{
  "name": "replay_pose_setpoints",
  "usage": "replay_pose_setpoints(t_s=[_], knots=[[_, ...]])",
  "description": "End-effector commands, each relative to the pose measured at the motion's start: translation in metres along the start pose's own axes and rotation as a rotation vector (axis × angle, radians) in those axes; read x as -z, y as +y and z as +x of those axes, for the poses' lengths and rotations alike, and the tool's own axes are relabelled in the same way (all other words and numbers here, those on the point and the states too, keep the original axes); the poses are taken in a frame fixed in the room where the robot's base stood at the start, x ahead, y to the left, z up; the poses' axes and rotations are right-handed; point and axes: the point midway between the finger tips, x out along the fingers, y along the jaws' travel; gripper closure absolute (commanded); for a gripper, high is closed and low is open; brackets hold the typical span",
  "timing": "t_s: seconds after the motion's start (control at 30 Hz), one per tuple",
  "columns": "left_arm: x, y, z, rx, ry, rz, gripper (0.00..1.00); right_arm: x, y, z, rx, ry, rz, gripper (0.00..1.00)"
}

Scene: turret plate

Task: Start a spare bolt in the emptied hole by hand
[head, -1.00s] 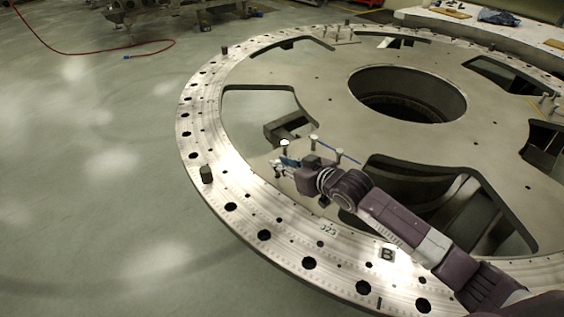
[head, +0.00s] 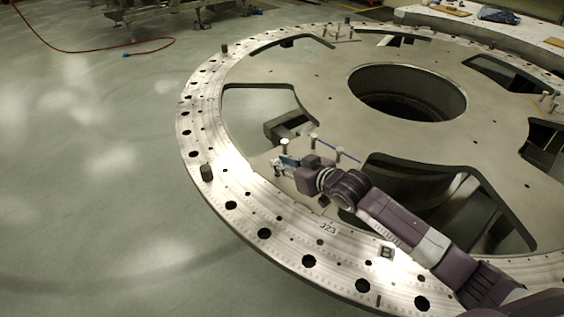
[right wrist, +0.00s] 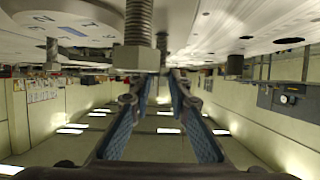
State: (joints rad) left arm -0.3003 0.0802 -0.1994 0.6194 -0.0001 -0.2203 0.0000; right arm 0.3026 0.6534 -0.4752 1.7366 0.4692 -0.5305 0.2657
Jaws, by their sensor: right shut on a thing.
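My right gripper (head: 285,163) reaches in from the right, low over the turret plate (head: 310,105) beside a group of upright bolts. In the right wrist view, which looks upside down, its two blue-padded fingers (right wrist: 160,85) converge at a bolt (right wrist: 137,58) with a hex head and a threaded shank. The gripper is shut on this bolt, though the exact contact is hard to see. In the head view, one pale-headed bolt (head: 284,144) stands by the fingers, with others (head: 314,139) (head: 339,154) to the right. I cannot tell which hole is the emptied one. My left gripper is out of view.
The plate's outer ring has a row of dark holes (head: 264,233). Large cutouts (head: 262,105) and a round central opening (head: 407,93) break the plate. Open floor lies left; a red hose (head: 100,50) lies far back.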

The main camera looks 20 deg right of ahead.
Motion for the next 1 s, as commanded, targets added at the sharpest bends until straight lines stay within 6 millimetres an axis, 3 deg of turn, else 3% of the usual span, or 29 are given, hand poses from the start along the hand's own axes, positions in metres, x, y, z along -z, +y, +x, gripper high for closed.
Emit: replay_pose_setpoints(t_s=[1.0], knots=[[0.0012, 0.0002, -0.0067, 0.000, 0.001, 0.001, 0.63, -0.0007, -0.0002, 0.0003, 0.000, 0.003, -0.001, 1.00]])
